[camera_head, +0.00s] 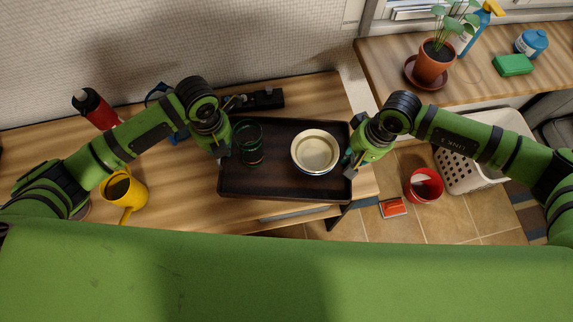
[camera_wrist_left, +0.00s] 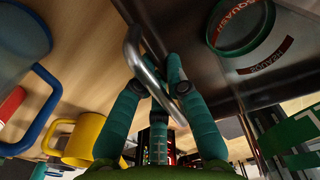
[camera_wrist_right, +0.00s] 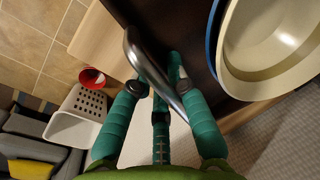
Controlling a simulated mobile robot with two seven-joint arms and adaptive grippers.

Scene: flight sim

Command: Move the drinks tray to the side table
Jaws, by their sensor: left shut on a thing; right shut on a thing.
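The dark drinks tray (camera_head: 285,187) is in the middle of the head view, over a wooden table (camera_head: 180,210). A dark green glass (camera_head: 250,143) stands at its left, and a cream bowl (camera_head: 315,152) at its right. My left gripper (camera_head: 225,157) is shut on the tray's left metal handle (camera_wrist_left: 147,70). My right gripper (camera_head: 350,160) is shut on the right metal handle (camera_wrist_right: 150,70). The tray looks level. I cannot tell whether it rests on the wood or hangs just above it.
A yellow watering can (camera_head: 125,190), a red bottle (camera_head: 95,108) and a black object (camera_head: 263,99) are on the table. A wooden surface (camera_head: 390,62) at the right holds a potted plant (camera_head: 434,62) and a green sponge (camera_head: 513,65). A red bucket (camera_head: 424,186) and white basket (camera_head: 465,170) stand below.

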